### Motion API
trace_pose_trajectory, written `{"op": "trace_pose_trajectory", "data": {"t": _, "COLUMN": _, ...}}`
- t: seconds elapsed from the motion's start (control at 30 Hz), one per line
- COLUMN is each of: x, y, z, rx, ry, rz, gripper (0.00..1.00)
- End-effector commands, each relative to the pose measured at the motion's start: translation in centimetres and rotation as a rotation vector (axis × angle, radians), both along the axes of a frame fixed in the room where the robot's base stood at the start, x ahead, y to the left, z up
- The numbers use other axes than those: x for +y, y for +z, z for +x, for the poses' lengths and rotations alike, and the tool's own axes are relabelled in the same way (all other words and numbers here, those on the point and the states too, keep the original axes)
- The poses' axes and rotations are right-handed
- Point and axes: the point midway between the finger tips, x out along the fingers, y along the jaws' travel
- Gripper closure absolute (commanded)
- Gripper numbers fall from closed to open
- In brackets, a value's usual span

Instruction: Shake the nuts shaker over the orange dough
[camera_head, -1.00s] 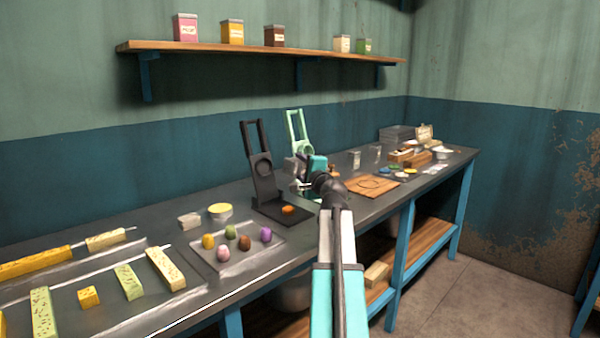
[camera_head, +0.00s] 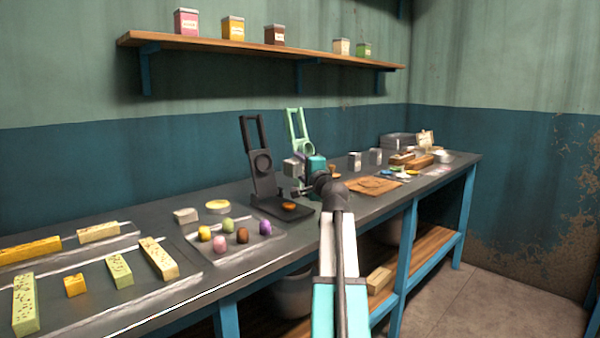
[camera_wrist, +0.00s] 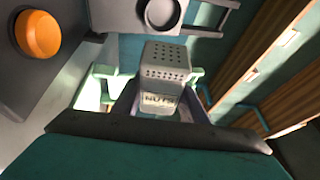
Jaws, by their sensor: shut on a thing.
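The nuts shaker (camera_wrist: 164,72) is a pale box with a holed top and a label reading NUTS. My gripper (camera_wrist: 160,110) is shut on it in the wrist view. In the head view my gripper (camera_head: 308,190) is beside the dark press, largely hidden by my own arm; the shaker (camera_head: 292,167) shows as a pale shape there. The orange dough (camera_head: 289,206) lies on the base of the dark press (camera_head: 270,200). It also shows in the wrist view (camera_wrist: 38,34) at upper left, to the left of the shaker and apart from it.
A mint press (camera_head: 298,130) stands behind my gripper. A tray (camera_head: 250,250) with several coloured dough balls lies left of the dark press. Two pale shakers (camera_head: 355,161) and a wooden board (camera_head: 372,186) are to the right. Several bars lie at the front left.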

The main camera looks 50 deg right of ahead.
Motion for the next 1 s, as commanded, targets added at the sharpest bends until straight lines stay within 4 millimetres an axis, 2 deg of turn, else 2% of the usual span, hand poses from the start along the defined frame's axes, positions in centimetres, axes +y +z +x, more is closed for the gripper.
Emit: {"op": "trace_pose_trajectory", "data": {"t": 1.0, "x": 0.0, "y": -2.0, "z": 0.1, "rx": 0.012, "ry": 0.000, "rz": -0.183, "gripper": 0.87}}
